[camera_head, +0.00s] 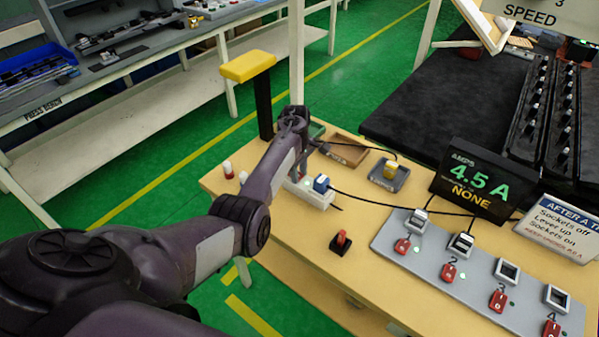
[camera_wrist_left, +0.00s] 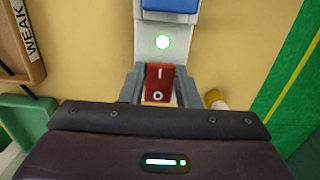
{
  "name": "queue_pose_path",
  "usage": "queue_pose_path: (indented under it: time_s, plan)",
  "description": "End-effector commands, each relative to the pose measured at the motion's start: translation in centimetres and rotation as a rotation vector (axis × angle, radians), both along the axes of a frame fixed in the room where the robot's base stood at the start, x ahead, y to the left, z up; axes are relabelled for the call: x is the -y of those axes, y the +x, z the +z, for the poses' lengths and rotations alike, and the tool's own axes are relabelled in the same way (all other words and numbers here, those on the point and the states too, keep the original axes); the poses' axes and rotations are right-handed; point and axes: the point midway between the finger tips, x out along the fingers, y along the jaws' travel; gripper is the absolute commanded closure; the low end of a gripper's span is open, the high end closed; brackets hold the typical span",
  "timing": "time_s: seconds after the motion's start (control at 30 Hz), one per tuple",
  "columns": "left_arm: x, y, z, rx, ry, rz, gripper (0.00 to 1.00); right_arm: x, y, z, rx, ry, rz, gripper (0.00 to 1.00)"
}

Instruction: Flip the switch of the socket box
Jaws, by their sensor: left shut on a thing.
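The white socket box (camera_head: 311,196) lies on the wooden table, partly hidden behind my left arm. A blue plug (camera_head: 321,184) sits in it. In the head view my left gripper (camera_head: 300,172) points down at the box, mostly hidden by the arm. My right gripper is not in view.
A grey panel (camera_head: 432,264) with several sockets and red switches is at the right, below a display (camera_head: 471,185) reading 4.5 A NONE. A red-topped lever switch (camera_head: 341,242) stands near the box. Black cables cross the table. A tray (camera_head: 388,176) holds a yellow thing.

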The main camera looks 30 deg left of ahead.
Motion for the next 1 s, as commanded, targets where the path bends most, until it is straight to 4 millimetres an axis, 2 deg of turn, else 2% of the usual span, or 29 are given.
queue_pose_path:
  time_s: [0.33,0.77,0.8,0.93,1.0]
  plan:
    - [-0.9,0.2,-0.3,-0.019,-0.324,0.004,0.94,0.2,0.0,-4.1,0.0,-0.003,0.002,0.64]
    - [-0.9,0.1,0.3,-0.026,-0.378,0.0,0.94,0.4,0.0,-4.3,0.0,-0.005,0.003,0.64]
    - [-0.9,0.1,0.2,-0.026,-0.378,0.0,0.69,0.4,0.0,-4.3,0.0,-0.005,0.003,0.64]
    - [-0.9,0.1,0.3,-0.025,-0.377,0.0,0.52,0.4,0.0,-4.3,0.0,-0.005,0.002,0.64]
    - [-0.9,0.1,0.3,-0.024,-0.376,0.0,0.49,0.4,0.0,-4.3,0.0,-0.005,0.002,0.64]
